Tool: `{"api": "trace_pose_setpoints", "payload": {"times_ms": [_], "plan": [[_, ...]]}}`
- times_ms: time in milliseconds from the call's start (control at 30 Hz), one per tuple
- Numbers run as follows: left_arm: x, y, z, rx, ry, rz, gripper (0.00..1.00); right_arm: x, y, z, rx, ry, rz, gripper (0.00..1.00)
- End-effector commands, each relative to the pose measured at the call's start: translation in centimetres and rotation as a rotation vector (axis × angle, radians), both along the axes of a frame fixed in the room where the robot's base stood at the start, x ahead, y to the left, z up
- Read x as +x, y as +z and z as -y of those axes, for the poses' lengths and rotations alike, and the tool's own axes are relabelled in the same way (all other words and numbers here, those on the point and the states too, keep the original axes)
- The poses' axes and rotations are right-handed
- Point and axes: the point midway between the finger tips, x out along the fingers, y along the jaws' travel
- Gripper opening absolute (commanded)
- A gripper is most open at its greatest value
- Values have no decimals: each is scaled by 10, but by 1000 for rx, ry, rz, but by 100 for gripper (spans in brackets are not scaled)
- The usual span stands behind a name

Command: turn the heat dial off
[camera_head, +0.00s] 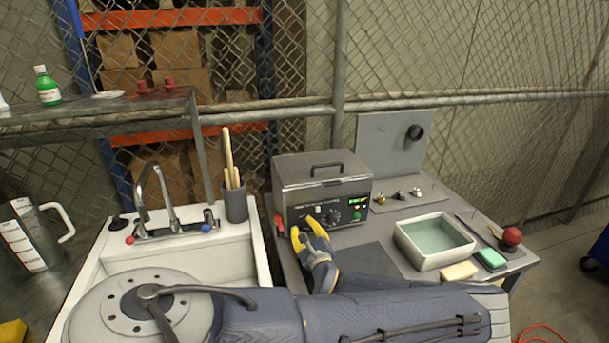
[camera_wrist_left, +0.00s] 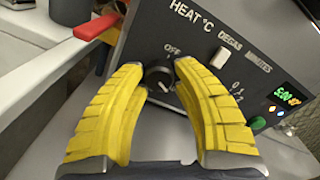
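The thruster tank (camera_head: 322,182) is a grey metal box with a lid handle and a dark front panel, standing on the bench. Its heat dial (camera_wrist_left: 158,76) is a dark round knob in the left wrist view, below the words HEAT °C and OFF. A pale mark shows at the knob's lower right, away from OFF. My left gripper (camera_head: 306,228) is at the panel's lower left. In the left wrist view its yellow fingers (camera_wrist_left: 158,70) are apart, one on each side of the dial; I cannot tell whether they touch it. My right gripper is not in view.
A red lever (camera_wrist_left: 97,27) sticks out at the tank's left side, near the left finger. A white switch (camera_wrist_left: 220,57) and a lit display (camera_wrist_left: 287,96) are to the right. A tray of liquid (camera_head: 434,241) stands right; a sink (camera_head: 254,262) is left.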

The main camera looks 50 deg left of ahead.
Motion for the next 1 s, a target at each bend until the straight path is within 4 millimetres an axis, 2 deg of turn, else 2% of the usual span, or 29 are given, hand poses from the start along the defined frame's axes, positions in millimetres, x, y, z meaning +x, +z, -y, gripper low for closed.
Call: {"api": "trace_pose_setpoints", "payload": {"times_ms": [33,233,667,1000], "plan": [[0,0,0,0,0,0,22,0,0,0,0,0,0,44],[0,0,0,0,0,0,0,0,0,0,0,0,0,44],[1,-1,1,-13,-2,25,0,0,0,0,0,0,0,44],[1,-1,1,-99,-2,220,0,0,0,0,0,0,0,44]]}}
